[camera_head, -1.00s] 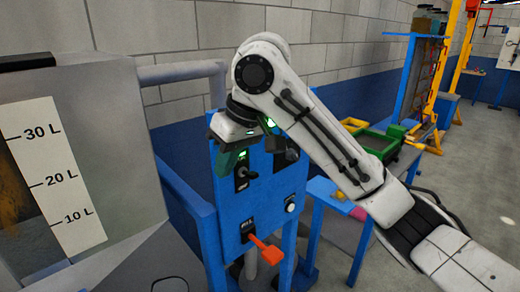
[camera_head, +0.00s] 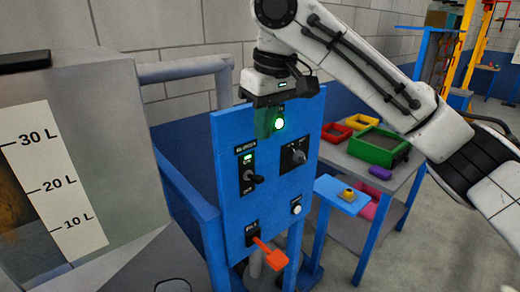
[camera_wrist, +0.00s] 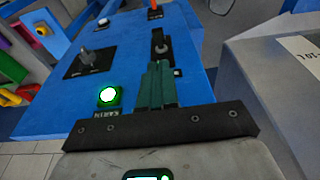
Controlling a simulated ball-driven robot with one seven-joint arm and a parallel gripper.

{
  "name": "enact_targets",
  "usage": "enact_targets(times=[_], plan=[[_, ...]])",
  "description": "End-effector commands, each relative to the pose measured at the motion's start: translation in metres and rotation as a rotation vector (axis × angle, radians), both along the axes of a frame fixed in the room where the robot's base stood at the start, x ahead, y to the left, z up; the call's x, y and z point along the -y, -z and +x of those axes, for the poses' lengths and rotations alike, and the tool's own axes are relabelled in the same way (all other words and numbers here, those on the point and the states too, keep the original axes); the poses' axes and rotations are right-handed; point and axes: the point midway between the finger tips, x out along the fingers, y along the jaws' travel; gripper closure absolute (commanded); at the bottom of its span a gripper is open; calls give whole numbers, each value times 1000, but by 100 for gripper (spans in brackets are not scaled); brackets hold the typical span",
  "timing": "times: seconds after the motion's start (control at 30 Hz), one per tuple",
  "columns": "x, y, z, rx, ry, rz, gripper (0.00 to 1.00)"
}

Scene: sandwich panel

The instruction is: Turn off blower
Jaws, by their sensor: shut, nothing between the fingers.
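The blower switch (camera_head: 250,178) is a black lever on a dark plate on the blue panel (camera_head: 228,205). A small green light glows beside its ON mark at the top, and OFF is at the bottom. The lever sticks outward; its exact setting is hard to tell. In the wrist view the switch (camera_wrist: 162,47) stands just beyond my fingertips. My gripper (camera_head: 263,135) has teal fingers, shut and empty, in front of the panel's upper part, above the switch. The closed fingers (camera_wrist: 158,66) point toward the switch in the wrist view, apparently apart from it.
A lit green button (camera_head: 279,123), a rotary knob (camera_head: 297,156), a white button (camera_head: 296,209) and an orange lever (camera_head: 270,253) share the panel. A grey tank (camera_head: 115,130) stands left. A table with colored bins (camera_head: 378,146) is at right.

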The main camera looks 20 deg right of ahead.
Motion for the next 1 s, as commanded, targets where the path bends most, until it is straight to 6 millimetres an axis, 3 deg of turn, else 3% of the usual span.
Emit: enact_targets(times=[0.53, 0.7, 1.0], plan=[[-5, 81, 15, -2, 0, -1, 100], [-6, 92, 17, -1, 0, 1, 100], [-6, 94, 18, -1, 0, 0, 100]])
